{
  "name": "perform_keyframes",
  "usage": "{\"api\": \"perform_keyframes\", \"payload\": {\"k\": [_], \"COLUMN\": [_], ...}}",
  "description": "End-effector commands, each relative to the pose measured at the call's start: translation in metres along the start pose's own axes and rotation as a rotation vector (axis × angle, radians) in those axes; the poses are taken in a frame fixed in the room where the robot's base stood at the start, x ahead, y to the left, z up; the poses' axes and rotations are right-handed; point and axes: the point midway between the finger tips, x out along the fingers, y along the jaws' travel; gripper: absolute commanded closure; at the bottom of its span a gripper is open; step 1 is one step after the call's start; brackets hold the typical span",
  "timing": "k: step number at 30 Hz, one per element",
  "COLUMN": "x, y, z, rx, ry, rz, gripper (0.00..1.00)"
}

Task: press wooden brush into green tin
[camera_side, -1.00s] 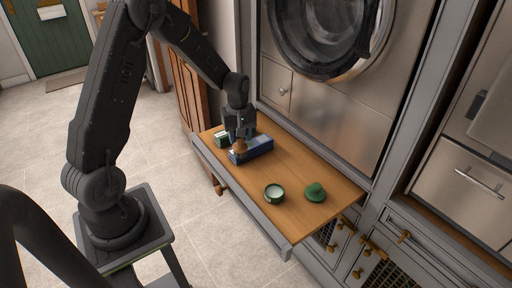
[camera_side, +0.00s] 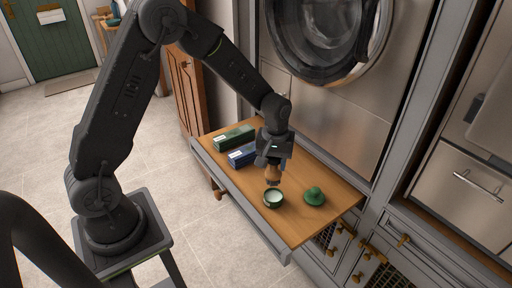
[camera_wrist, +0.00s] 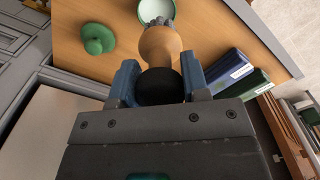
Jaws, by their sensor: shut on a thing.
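The wooden brush (camera_side: 273,175) is upright in my gripper (camera_side: 272,163), bristles down. In the wrist view my gripper (camera_wrist: 158,82) is shut on the dark part of the brush (camera_wrist: 158,47), with a blue finger on each side. The green tin (camera_side: 273,198) stands open on the wooden top, with pale contents. The brush is just above the tin or at its rim in the side view; I cannot tell if they touch. In the wrist view the grey bristles overlap the pale inside of the tin (camera_wrist: 131,14). A green lid (camera_side: 314,195) with a knob lies to the right of the tin.
A green box (camera_side: 234,137) and a blue box (camera_side: 243,155) lie at the left end of the wooden pull-out top (camera_side: 291,228). A steel panel and round appliance door (camera_side: 325,40) stand behind. The right front of the top is clear.

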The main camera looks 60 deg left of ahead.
Motion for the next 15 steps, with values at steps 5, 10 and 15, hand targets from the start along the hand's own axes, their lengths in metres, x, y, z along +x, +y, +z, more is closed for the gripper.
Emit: {"api": "perform_keyframes", "payload": {"k": [5,10,15], "x": [0.007,0.020,0.033], "y": [0.006,0.005,0.005], "z": [0.005,0.004,0.004], "rx": [0.019,0.017,0.017], "ry": [-0.001,-0.002,-0.001], "rz": [-0.001,-0.001,-0.001], "gripper": [0.82,0.82,0.82]}}
